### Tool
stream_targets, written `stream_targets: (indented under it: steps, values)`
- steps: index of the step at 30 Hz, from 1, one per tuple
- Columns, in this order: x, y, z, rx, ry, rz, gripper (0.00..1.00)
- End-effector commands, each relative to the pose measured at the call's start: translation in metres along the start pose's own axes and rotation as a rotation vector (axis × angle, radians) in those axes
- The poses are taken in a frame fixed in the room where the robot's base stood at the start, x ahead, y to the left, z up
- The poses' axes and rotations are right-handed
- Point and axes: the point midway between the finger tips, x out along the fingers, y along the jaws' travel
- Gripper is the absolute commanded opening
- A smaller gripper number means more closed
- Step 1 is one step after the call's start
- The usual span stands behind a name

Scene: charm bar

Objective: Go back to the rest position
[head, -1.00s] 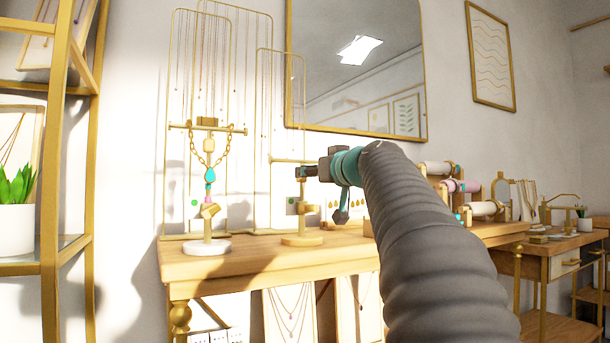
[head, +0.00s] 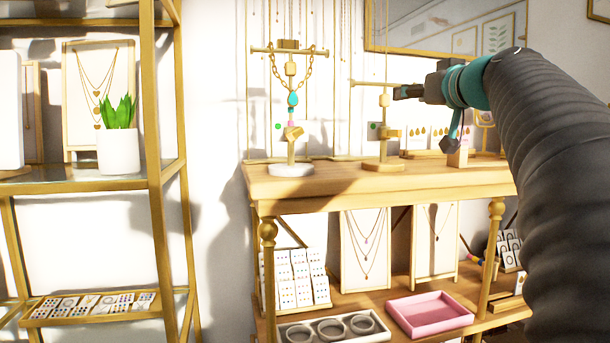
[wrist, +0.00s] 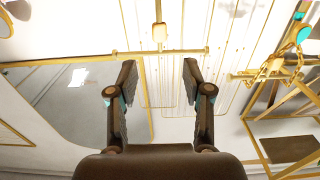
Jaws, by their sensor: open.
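In the head view my gripper (head: 398,92) is at the end of my grey arm, above the table and close in the picture to the gold T-shaped stand (head: 383,130) with a wooden base. Whether it touches that stand cannot be told. A second gold stand (head: 291,140) on a white base, to the left, holds a gold chain with a turquoise pendant (head: 293,99).
The wooden display table (head: 330,182) carries the stands and earring cards. A gold shelf unit (head: 165,230) with a potted plant (head: 119,138) stands left. A mirror hangs behind my arm.

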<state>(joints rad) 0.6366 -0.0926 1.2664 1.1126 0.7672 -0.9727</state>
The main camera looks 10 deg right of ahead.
Motion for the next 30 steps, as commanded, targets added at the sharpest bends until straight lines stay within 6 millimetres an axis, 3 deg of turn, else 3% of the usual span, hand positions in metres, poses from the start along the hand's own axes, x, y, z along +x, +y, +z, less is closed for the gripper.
stream_targets:
  steps: [5,11,15,21,27,30]
  values:
    - [-0.002,-0.029,0.029,0.035,-0.086,-0.026,0.5]
    - [-0.028,-0.101,0.122,0.112,-0.343,-0.073,0.5]
    - [-0.063,-0.144,0.195,0.141,-0.529,-0.083,0.5]
    - [-0.132,-0.188,0.299,0.133,-0.775,-0.066,0.5]
    - [-0.203,-0.205,0.389,0.076,-0.969,-0.018,0.5]
    - [-0.229,-0.205,0.42,0.046,-1.028,0.006,0.5]
